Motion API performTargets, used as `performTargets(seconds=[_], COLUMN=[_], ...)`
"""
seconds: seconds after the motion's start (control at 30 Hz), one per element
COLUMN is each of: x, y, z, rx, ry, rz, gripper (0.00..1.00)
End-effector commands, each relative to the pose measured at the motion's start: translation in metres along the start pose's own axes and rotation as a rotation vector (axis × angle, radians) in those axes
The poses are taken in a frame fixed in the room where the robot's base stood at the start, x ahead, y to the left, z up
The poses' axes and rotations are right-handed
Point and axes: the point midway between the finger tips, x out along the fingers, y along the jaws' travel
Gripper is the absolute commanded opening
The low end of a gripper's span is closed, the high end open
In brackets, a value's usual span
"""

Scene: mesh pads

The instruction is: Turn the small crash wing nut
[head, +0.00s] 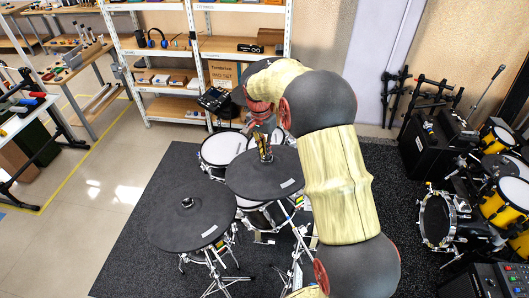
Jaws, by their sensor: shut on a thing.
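A small dark crash pad (250,185) sits on a stand near the middle of the head view. My gripper (265,157) points down at the centre of this pad, at the top of its stand. Its fingers are shut at the spot where the wing nut sits. The wing nut itself is hidden by the fingers or too small to make out. My arm reaches up from the lower right and bends over to the gripper.
A larger dark cymbal pad (190,228) stands close by at the front left, with its own centre post. White-headed drums (218,150) stand just behind. Shelves (165,75) line the back wall, and yellow drums (508,200) stand at the right. Floor at the left is open.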

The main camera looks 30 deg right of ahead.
Motion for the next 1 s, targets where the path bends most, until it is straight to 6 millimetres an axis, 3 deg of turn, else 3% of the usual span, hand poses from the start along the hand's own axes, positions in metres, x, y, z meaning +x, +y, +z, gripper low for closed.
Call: performTargets(seconds=[0.33, 0.37, 0.67, 1.0], x=[0.0027, 0.0027, 0.0014, -0.0021], y=[0.0011, 0.0010, 0.0004, -0.0001], z=[0.0036, 0.0036, 0.0013, 0.0003], rx=[0.001, 0.001, 0.001, 0.001], ry=[-0.009, -0.009, -0.004, -0.001], rz=[0.006, 0.006, 0.003, 0.001], gripper=[0.00, 0.08, 0.25, 0.25])
